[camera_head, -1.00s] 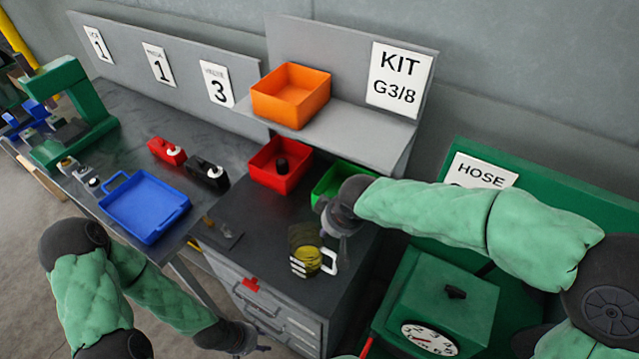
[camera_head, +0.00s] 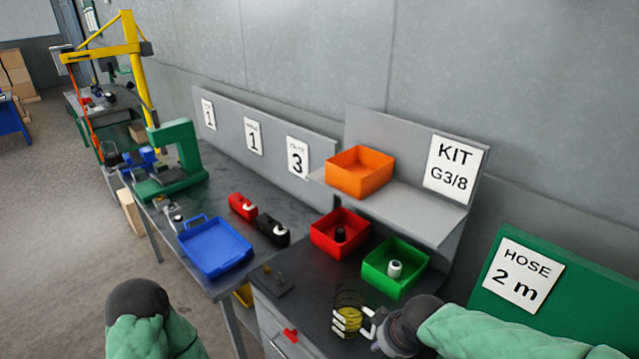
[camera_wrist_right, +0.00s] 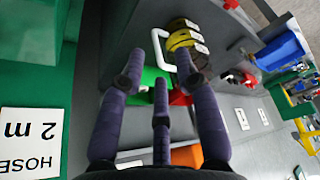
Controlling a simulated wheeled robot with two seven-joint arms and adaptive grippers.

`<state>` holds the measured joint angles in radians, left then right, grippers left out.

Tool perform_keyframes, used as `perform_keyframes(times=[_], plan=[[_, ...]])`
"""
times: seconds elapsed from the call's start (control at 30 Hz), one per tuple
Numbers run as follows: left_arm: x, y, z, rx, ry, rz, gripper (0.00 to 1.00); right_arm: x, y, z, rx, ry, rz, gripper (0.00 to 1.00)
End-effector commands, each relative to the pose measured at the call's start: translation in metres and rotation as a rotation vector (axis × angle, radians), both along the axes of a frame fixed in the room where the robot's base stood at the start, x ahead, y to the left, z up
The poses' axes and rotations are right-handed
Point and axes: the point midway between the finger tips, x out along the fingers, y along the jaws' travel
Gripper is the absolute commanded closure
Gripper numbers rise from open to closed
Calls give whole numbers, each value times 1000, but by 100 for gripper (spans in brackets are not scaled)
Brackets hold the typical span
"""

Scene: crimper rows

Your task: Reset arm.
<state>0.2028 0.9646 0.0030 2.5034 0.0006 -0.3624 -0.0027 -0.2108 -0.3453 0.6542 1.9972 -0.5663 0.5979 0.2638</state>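My right gripper (camera_head: 385,342) comes in from the lower right in the head view, just right of a yellow coil with white bands (camera_head: 348,322) and a white handle-like loop. In the right wrist view its three dark fingers (camera_wrist_right: 160,72) are spread, with nothing between them. The white loop (camera_wrist_right: 158,48) shows beyond the fingertips; whether they touch cannot be told. Only a bent part of my left arm shows at the lower left of the head view. The left gripper is out of view.
A green bin (camera_head: 372,272) holding a light fitting and a red bin (camera_head: 318,238) holding a dark one stand behind the coil. An orange bin (camera_head: 358,178) is on the shelf. A blue tray (camera_head: 210,255) lies left. The green hose panel (camera_head: 590,290) stands right.

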Motion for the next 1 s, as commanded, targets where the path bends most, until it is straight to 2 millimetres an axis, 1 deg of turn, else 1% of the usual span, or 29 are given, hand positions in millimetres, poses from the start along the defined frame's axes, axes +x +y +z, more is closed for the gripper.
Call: perform_keyframes(times=[0.03,0.17,0.33,0.47,0.57,0.67,0.77,1.0], plan=[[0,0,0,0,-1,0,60,-1,1,-5,6,11,-1,68],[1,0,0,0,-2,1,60,-1,4,-16,22,29,-4,68],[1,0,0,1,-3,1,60,-2,8,-35,49,61,-10,68],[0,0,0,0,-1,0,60,-3,11,-52,76,90,-19,68],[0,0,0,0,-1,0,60,-5,15,-70,102,118,-30,68],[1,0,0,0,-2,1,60,-9,19,-93,135,155,-49,68],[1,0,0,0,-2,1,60,-15,23,-121,177,198,-80,68],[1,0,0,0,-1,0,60,-36,29,-186,266,288,-177,68]])
